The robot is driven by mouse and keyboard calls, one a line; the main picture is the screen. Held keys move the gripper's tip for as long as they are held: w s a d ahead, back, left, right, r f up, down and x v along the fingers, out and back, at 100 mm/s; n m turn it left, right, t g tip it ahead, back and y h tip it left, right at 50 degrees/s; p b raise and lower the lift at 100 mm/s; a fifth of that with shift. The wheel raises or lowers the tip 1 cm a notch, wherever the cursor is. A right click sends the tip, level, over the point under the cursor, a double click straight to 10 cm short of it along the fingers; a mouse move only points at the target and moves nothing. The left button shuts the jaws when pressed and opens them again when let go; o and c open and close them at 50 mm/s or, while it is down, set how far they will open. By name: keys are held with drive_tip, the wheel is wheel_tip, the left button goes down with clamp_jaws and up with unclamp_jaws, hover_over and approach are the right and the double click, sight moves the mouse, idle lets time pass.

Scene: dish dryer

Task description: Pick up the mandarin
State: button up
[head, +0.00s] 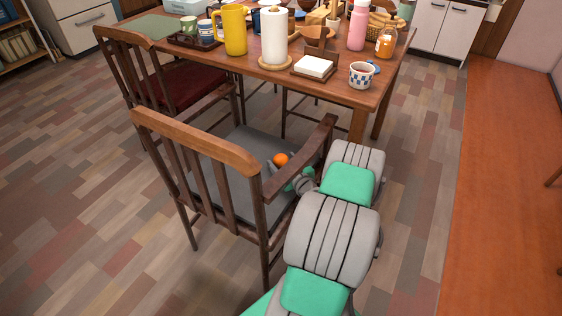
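The mandarin (281,159) is a small orange ball at the grey seat (242,150) of the near wooden chair, close to the chair's right armrest. My gripper (280,169) reaches in from the right, below the armrest, with its end right by the mandarin. The armrest and my own wrist hide part of the gripper. I cannot tell whether the fingers touch the mandarin or are closed on it, or whether the mandarin rests on the seat.
The chair's wooden armrest (303,157) crosses close over my gripper, and its backrest (193,140) stands to the left. A crowded wooden table (345,93) is behind, with a patterned cup (361,75) near its edge. Floor is open at the left.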

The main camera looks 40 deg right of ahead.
drive_tip(key=c, duration=1.3)
drive_tip(key=shift+r, duration=0.1)
